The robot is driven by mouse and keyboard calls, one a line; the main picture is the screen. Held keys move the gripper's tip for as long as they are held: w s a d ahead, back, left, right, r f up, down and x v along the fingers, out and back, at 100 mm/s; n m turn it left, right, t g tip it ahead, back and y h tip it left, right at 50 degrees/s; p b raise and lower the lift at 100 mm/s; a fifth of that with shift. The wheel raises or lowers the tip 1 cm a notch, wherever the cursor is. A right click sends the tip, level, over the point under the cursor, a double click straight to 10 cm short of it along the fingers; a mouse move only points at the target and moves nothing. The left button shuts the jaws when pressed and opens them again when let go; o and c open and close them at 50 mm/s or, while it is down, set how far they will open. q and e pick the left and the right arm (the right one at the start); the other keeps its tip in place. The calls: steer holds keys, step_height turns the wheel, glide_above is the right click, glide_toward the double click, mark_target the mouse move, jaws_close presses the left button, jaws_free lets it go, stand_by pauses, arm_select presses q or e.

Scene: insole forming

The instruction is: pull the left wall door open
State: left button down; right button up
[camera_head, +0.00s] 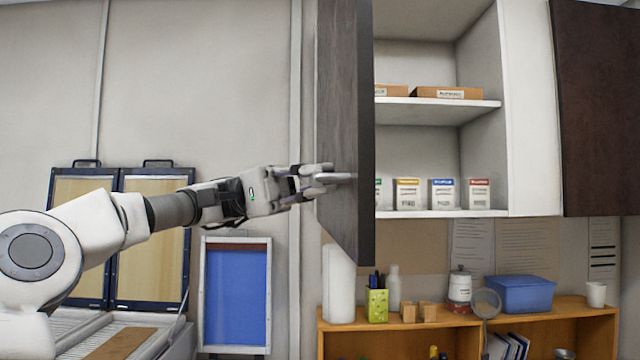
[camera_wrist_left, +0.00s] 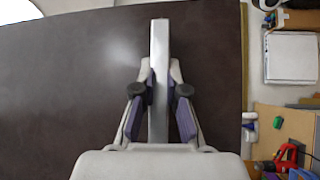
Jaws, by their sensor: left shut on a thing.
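The left wall door (camera_head: 345,120) is a dark wood-grain panel. It stands swung out from its cabinet, and the shelves behind it are in view. My left gripper (camera_head: 318,177) is at the lower part of the door, shut on its light metal bar handle (camera_head: 338,178). In the left wrist view the handle (camera_wrist_left: 159,60) runs between the two fingers (camera_wrist_left: 159,92), with the dark door face (camera_wrist_left: 70,85) behind it. My right gripper is not in view.
The open cabinet holds small boxes (camera_head: 443,194) on its shelves (camera_head: 440,213). A second dark door (camera_head: 600,110) is at the right. Below stands a wooden shelf unit (camera_head: 400,325) with a blue bin (camera_head: 520,293) and a white roll (camera_head: 338,283). A blue-panelled frame (camera_head: 235,295) is below my left arm.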

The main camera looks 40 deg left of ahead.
arm_select(q)
steer(key=shift+w+d+f, duration=0.15)
steer(key=shift+d, duration=0.1)
steer(key=c, duration=1.2)
jaws_free()
steer(key=shift+a, duration=0.15)
steer(key=a, duration=0.7)
steer(key=shift+f, duration=0.35)
steer(key=shift+w+a, duration=0.1)
steer(key=shift+w, duration=0.05)
